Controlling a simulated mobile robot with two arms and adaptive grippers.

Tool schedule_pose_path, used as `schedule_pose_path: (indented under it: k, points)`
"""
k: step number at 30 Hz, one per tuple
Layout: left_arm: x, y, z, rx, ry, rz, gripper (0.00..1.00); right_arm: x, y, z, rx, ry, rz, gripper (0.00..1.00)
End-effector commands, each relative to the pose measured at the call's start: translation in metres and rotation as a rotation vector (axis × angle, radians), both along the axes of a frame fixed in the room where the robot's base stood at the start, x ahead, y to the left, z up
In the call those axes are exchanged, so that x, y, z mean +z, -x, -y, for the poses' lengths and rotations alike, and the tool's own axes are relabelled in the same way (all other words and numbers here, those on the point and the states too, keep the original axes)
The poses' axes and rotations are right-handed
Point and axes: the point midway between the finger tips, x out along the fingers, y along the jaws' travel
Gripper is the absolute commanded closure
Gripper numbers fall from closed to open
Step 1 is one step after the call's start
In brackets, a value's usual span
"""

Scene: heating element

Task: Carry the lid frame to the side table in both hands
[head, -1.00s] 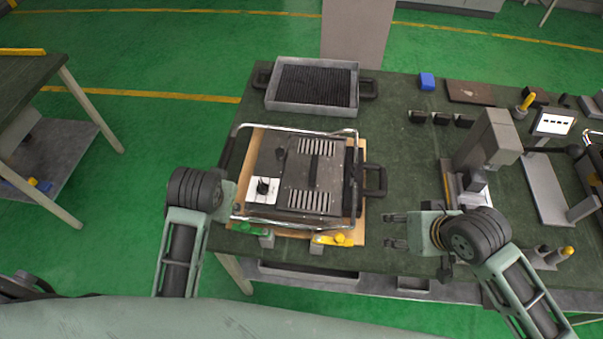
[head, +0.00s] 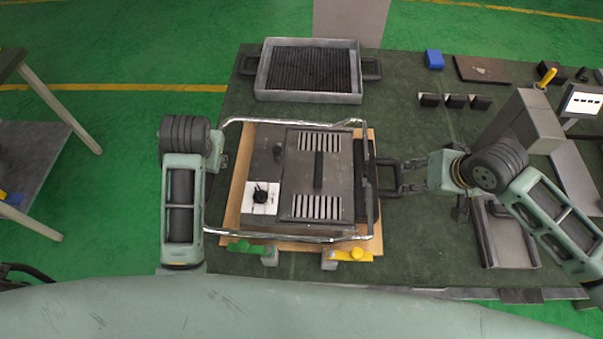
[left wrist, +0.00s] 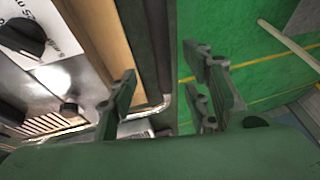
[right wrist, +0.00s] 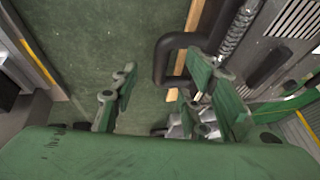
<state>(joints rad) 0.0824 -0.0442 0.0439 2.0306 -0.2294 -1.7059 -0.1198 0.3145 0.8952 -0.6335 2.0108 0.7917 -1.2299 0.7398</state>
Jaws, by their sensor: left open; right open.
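The lid frame, a chrome tube frame (head: 290,238) around a grey box unit (head: 318,175) with slotted vents and a knob, lies on a wooden board (head: 234,190) on the workbench. A black loop handle (head: 388,190) sticks out on its right. My left gripper (head: 222,155) is at the frame's left side, its fingers partly hidden; in the left wrist view (left wrist: 168,92) they are apart over the bench edge. My right gripper (head: 398,177) is open at the black handle; the right wrist view (right wrist: 168,92) shows the handle (right wrist: 163,60) beyond its fingers. Contact is unclear.
A table (head: 10,62) stands at the left, cut off by the picture edge, with green floor between. A grey tray (head: 310,97) lies behind the frame. Green (head: 245,247) and yellow (head: 350,255) clamps sit at the board's front edge. A grey stand (head: 525,120) is at the right.

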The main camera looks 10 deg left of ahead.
Motion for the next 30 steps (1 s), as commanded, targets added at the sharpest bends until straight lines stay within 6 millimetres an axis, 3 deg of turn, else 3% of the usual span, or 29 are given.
schedule_pose_path:
  k: [3,17,30]
  points:
    - [-0.016,0.0,0.0,0.0,0.0,0.0,0.55,-0.015,-0.001,0.0,0.0,0.0,0.001,0.58]
    - [-0.019,-0.002,-0.001,0.001,-0.001,-0.001,0.55,-0.019,-0.002,-0.001,-0.001,-0.001,0.001,0.58]
    - [-0.073,-0.024,-0.013,0.0,-0.001,-0.002,0.55,-0.073,-0.024,-0.013,-0.002,-0.001,0.0,0.58]
